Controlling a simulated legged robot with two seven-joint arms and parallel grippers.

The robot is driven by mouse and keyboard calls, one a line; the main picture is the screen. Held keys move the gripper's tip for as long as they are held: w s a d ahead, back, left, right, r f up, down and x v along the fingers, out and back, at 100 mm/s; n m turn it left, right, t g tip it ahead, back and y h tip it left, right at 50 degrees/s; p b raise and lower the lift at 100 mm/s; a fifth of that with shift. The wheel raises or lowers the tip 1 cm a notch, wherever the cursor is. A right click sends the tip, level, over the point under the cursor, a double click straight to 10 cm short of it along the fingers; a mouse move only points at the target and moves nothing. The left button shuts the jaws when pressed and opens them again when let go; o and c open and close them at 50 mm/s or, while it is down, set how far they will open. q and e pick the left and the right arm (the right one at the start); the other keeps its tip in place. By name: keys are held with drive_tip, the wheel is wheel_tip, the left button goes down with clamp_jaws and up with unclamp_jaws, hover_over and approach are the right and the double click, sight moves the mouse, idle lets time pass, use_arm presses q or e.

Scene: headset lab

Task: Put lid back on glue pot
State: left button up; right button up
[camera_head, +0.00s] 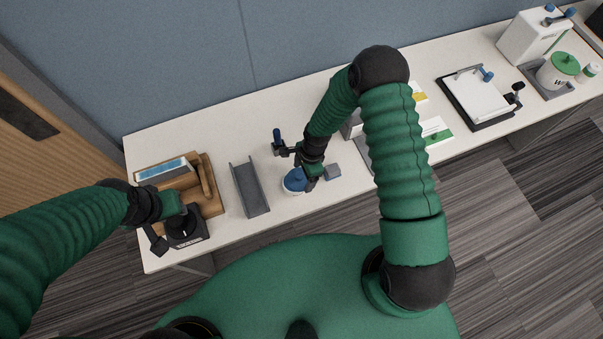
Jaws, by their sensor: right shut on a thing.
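The glue pot (286,190) is a small white round pot on the table, left of the middle of the view. A blue lid (296,178) shows at its mouth. My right gripper (310,182) reaches down at the pot's right side and is shut on the lid's edge. Whether the lid is fully seated cannot be told, because the gripper hides part of it. My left gripper (172,222) is at the table's left end, in front of a brown wooden holder; its fingers are not clear.
The wooden holder (210,188) and a grey channel tray (250,188) stand left of the pot. A small grey block (332,171) lies to its right. A black-framed fixture (478,97) and a green-lidded tub (558,72) stand farther right. Bare table lies in front of the pot.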

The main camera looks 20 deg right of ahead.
drive_tip(key=shift+a+r, duration=0.1)
drive_tip(key=shift+a, duration=0.6)
use_arm(q)
drive_tip(key=shift+a, duration=0.15)
use_arm(e)
drive_tip(key=shift+a, duration=0.1)
use_arm(q)
drive_tip(key=shift+a+f, duration=0.1)
drive_tip(key=shift+a, duration=0.15)
use_arm(e)
drive_tip(key=shift+a, duration=0.2)
drive_tip(key=o, duration=1.3)
use_arm(q)
drive_tip(key=shift+d, duration=0.1)
use_arm(e)
drive_tip(key=shift+o, duration=0.2)
drive_tip(key=shift+d, duration=0.1)
drive_tip(key=shift+r, duration=0.1)
use_arm(q)
drive_tip(key=shift+w+p+v, duration=0.2)
drive_tip(key=shift+p+v, duration=0.7)
drive_tip(key=shift+w+p+v, duration=0.2)
drive_tip(key=shift+p+v, duration=0.7)
drive_tip(key=shift+p, duration=0.05)
drive_tip(key=shift+w+p+v, duration=0.2)
drive_tip(key=shift+p+v, duration=0.7)
use_arm(e)
drive_tip(key=shift+r, duration=3.45)
